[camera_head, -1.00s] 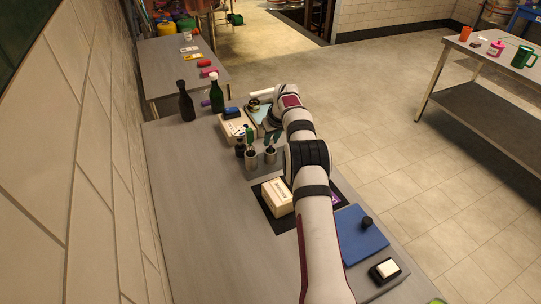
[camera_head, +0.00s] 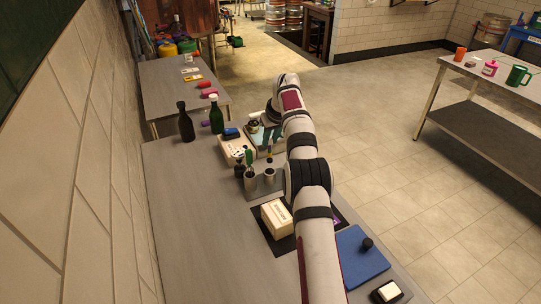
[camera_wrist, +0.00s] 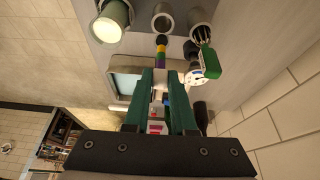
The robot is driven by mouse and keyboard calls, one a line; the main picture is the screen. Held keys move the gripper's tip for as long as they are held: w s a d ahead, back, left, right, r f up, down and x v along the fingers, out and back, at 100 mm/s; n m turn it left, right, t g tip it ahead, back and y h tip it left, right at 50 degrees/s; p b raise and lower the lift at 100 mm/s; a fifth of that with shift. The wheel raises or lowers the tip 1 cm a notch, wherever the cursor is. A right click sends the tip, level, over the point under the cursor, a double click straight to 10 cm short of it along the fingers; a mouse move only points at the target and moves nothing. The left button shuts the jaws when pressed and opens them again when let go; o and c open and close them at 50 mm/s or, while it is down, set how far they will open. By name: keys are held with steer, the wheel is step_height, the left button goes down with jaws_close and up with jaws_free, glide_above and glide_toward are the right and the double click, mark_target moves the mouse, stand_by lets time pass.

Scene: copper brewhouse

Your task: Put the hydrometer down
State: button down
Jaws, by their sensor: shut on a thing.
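The hydrometer is a slim rod with yellow, green and purple bands (camera_wrist: 161,54) and a dark tip. My gripper (camera_wrist: 160,72) is shut on it between green fingers in the wrist view. The banded end (camera_head: 269,155) also shows in the head view, just above a metal cup (camera_head: 269,175). In the wrist view the tip lies close to the rim of this middle cup (camera_wrist: 163,18); I cannot tell whether it is inside. A second metal cup (camera_head: 250,180) beside it holds a green-handled tool (camera_wrist: 209,62). My arm hides part of the scene.
A blue board (camera_head: 357,259) lies in front. The bench's left side is clear.

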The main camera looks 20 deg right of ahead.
mark_target(271, 159)
step_height(271, 159, down, 8)
steer(key=shift+f, duration=0.2)
steer(key=c, duration=0.7)
jaws_free()
steer(key=shift+f, duration=0.15)
steer(key=shift+c, duration=0.2)
